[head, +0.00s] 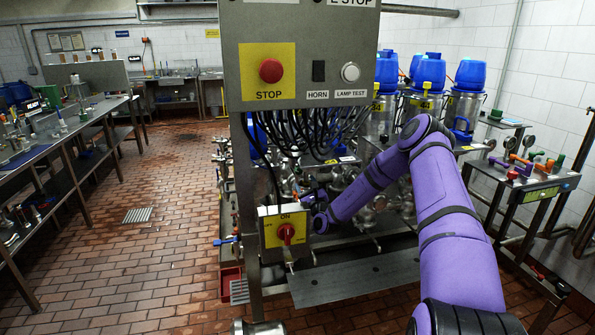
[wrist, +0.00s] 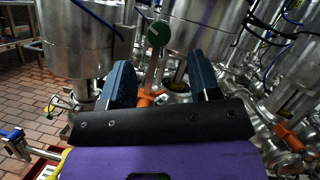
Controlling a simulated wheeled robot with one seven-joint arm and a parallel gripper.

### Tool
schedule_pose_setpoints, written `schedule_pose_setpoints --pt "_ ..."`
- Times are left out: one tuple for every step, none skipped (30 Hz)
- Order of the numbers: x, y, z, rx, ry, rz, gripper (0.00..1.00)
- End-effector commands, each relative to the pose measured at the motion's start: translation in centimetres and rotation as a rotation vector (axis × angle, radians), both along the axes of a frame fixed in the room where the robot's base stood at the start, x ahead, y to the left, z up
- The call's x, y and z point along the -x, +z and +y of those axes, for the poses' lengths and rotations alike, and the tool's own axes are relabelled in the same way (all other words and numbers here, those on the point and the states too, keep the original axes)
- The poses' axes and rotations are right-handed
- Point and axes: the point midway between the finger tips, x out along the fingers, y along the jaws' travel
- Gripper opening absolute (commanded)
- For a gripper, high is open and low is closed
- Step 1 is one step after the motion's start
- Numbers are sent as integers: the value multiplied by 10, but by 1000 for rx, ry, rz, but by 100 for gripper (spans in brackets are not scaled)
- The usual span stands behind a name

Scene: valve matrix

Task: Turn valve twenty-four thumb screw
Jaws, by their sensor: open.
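In the wrist view my gripper (wrist: 160,64) is open, with its two dark blue fingers apart. A dark green round knob or disc (wrist: 158,34) on a metal stem shows between and just beyond the fingertips. An orange part (wrist: 147,99) sits low between the fingers. No gap or contact between fingers and stem can be judged.
The grey control panel (head: 300,88) hangs in front of the matrix, with loose black cables below. A yellow switch box (head: 284,233) with a red knob is close to my arm's end. Steel vessels (wrist: 82,42) crowd the wrist view. The tiled floor at left is clear.

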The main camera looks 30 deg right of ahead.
Motion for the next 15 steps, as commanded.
schedule_pose_setpoints --pt "-9 4 -1 1 0 -2 57" --pt "-14 6 -1 1 0 -2 57" --pt "-21 8 -2 2 1 -3 57" --pt "-26 10 -2 1 2 -1 57" --pt "-31 12 -3 1 1 -3 57" --pt "-38 14 -4 1 2 -2 57" --pt "-42 16 -5 2 1 -3 57" --pt "-47 18 -5 2 1 -3 57" --pt "-52 20 -6 1 0 -2 57" --pt "-56 21 -6 1 1 -2 57" --pt "-59 22 -6 1 1 -2 57" --pt "-63 24 -7 1 1 -2 57" --pt "-66 25 -7 1 1 0 57" --pt "-68 25 -7 1 1 0 57" --pt "-71 26 -8 1 1 0 57"
